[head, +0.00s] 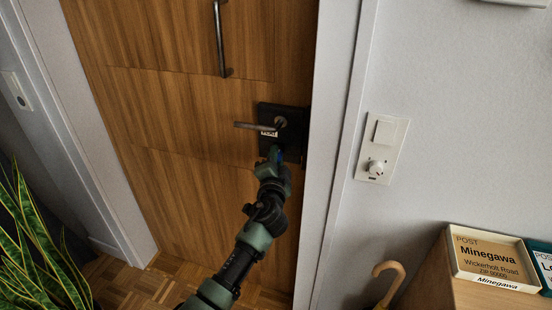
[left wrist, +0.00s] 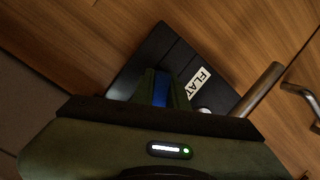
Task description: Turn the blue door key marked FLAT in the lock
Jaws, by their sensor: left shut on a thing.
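The blue key (left wrist: 161,88) sits between the fingers of my left gripper (left wrist: 160,90), which is shut on it. The key is at the black lock plate (left wrist: 135,72) on the wooden door; how far it is in the lock is hidden by the fingers. A white label reading FLAT (left wrist: 198,83) is on the plate beside the key. In the head view my left gripper (head: 273,156) reaches the lower part of the lock plate (head: 294,146), under the lever handle (head: 256,127). My right gripper is not in view.
The wooden door (head: 190,125) looks closed in its white frame (head: 335,130). A long pull bar (head: 219,40) is above the lock. A switch plate (head: 382,148) is on the right wall. A post tray (head: 494,259), a cane handle (head: 388,270) and a plant (head: 35,245) stand low at the sides.

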